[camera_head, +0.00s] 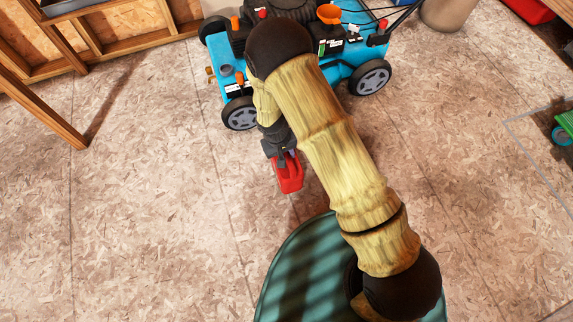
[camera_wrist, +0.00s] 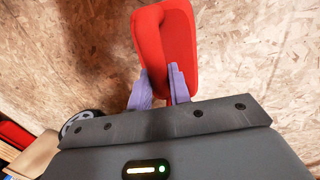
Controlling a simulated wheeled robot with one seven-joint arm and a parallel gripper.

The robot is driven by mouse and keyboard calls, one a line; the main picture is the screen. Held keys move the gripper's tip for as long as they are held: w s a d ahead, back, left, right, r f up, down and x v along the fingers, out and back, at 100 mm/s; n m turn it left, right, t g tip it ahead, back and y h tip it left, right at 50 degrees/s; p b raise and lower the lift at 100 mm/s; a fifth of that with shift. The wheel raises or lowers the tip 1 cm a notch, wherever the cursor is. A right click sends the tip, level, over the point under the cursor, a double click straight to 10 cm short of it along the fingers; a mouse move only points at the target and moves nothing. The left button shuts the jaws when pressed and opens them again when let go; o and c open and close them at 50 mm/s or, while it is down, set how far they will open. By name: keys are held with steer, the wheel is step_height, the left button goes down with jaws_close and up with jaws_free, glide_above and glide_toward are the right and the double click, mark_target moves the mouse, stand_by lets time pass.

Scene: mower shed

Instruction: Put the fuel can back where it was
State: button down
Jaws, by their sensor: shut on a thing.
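The red fuel can (camera_head: 288,174) hangs from my gripper (camera_head: 284,156) in the head view, in front of the blue mower. In the wrist view the red fuel can (camera_wrist: 168,48) fills the upper middle, and my gripper (camera_wrist: 163,82) has its two purple fingers closed on it. The can appears held above the floor; its exact height is hard to tell. My arm covers part of the mower and the area right of the can.
The blue mower (camera_head: 341,72) stands at the back, with an orange funnel (camera_head: 328,13) on top. Wooden wall framing (camera_head: 95,40) is at the upper left. A green item (camera_head: 566,122) lies at the right edge. The chipboard floor (camera_head: 150,220) at left is clear.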

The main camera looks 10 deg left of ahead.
steer(key=shift+f, duration=0.35)
steer(key=x, duration=0.1)
steer(key=b+x, duration=0.2)
steer(key=x, duration=0.1)
steer(key=shift+s+a, duration=0.1)
steer(key=shift+a, duration=0.35)
steer(key=c, duration=1.3)
jaws_free()
steer(key=p+v, duration=0.6)
steer(key=v, duration=0.6)
